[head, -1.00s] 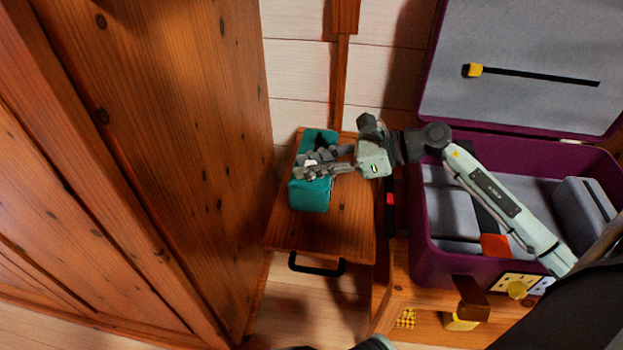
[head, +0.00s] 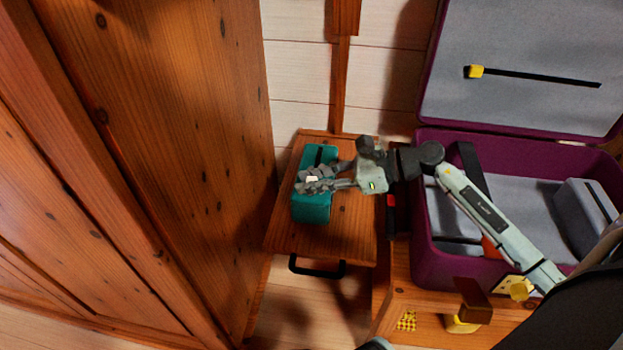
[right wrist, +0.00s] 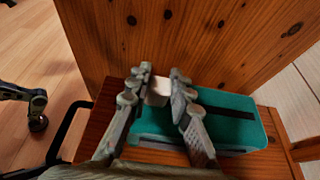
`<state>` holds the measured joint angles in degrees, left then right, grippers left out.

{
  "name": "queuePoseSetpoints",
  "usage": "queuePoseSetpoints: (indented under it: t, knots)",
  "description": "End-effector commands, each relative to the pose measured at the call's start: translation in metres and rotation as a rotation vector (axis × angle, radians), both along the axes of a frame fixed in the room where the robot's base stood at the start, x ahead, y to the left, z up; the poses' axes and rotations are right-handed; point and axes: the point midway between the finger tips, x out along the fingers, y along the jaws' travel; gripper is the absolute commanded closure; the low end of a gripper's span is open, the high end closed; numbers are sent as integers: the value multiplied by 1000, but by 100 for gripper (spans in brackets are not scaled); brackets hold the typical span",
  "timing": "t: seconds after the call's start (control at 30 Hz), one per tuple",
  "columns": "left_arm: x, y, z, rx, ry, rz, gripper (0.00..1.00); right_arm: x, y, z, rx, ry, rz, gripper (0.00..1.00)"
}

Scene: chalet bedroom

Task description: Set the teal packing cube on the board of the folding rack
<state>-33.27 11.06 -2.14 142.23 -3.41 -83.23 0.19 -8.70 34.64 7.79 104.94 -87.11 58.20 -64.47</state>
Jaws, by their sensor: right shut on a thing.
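The teal packing cube (head: 312,208), a long soft block with a black strip on top, is at the wooden board (head: 345,225) with the black handle. In the right wrist view the cube (right wrist: 240,108) is over the board's surface; I cannot tell whether it bears fully on it. My right gripper (head: 308,182) is shut on the cube by a pale block on its top, which shows between the fingers in the right wrist view (right wrist: 158,92). My left gripper is not in view.
A wooden cabinet wall (head: 180,120) rises close on the left. An open purple suitcase (head: 455,262) with grey lining stands on the right, under my right arm. The black handle (head: 317,268) is at the board's front edge. Bare board lies right of the cube.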

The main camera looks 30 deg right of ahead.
Motion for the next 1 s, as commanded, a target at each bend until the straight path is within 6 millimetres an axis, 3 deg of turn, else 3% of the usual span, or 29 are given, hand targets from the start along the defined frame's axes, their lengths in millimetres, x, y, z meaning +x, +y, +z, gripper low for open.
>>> queuePoseSetpoints:
  t: [0.07, 0.1, 0.23, 0.57, 0.7, 1.0]
  knots:
    - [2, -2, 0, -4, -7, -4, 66, 0, 0, 0, 0, -1, 0, 100]
    - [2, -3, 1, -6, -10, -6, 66, 0, 0, 0, 0, 0, 0, 76]
    - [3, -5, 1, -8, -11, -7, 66, 0, 0, 0, 0, 0, 0, 60]
    - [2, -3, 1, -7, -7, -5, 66, 0, 0, 0, 0, 0, 0, 59]
    - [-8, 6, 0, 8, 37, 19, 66, -1, -1, 3, -1, 0, -1, 59]
    - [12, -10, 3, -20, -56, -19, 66, -39, -51, 25, -3, 4, -2, 59]
